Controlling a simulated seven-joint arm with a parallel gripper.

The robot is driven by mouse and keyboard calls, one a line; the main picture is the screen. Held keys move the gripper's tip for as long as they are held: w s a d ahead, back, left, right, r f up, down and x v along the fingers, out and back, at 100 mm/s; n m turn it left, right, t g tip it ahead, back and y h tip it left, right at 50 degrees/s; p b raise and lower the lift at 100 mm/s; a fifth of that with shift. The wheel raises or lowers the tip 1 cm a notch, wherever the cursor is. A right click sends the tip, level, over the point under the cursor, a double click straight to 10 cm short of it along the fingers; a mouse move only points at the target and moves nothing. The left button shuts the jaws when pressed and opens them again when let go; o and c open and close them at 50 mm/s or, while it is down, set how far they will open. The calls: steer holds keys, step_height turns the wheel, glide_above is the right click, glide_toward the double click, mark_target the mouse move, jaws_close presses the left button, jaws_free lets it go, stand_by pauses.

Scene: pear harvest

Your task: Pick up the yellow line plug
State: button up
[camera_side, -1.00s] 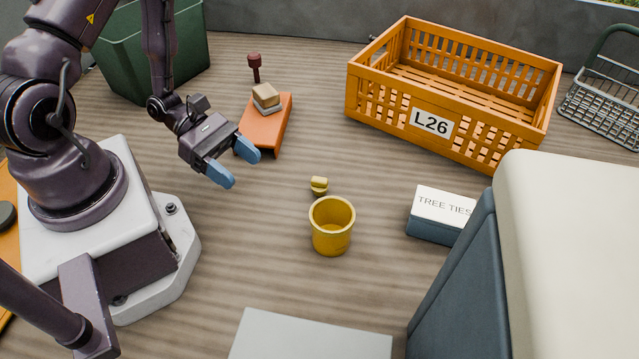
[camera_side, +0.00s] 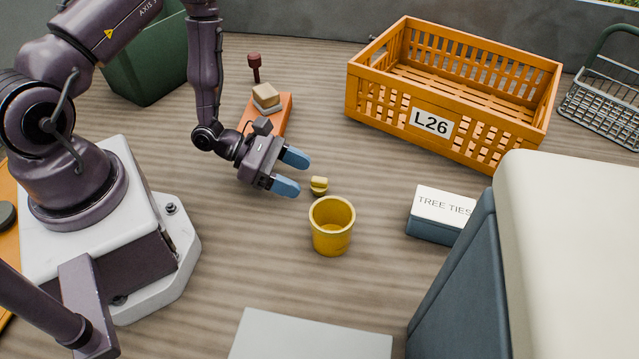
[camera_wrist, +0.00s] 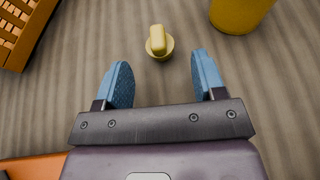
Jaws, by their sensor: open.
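The yellow line plug (camera_side: 319,186) is a small yellow piece on the wooden surface, just behind the yellow cup. In the wrist view the plug (camera_wrist: 158,42) shows a bar-shaped grip on a round base, ahead of my fingertips and roughly centred between them. My gripper (camera_side: 292,172) is open, with two blue fingers pointing toward the plug from its left. In the wrist view my gripper (camera_wrist: 160,75) has nothing between its fingers. The plug is just beyond the fingertips and not touched.
A yellow cup (camera_side: 332,228) stands close in front of the plug. A tree ties box (camera_side: 430,228) lies to the right. An orange block (camera_side: 283,113) with sponge-like pieces sits behind my gripper. A green bin (camera_side: 150,65) is back left.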

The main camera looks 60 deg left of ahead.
mark_target(311, 181)
steer(key=x, duration=0.4)
steer(key=shift+r, duration=0.1)
steer(key=c, duration=1)
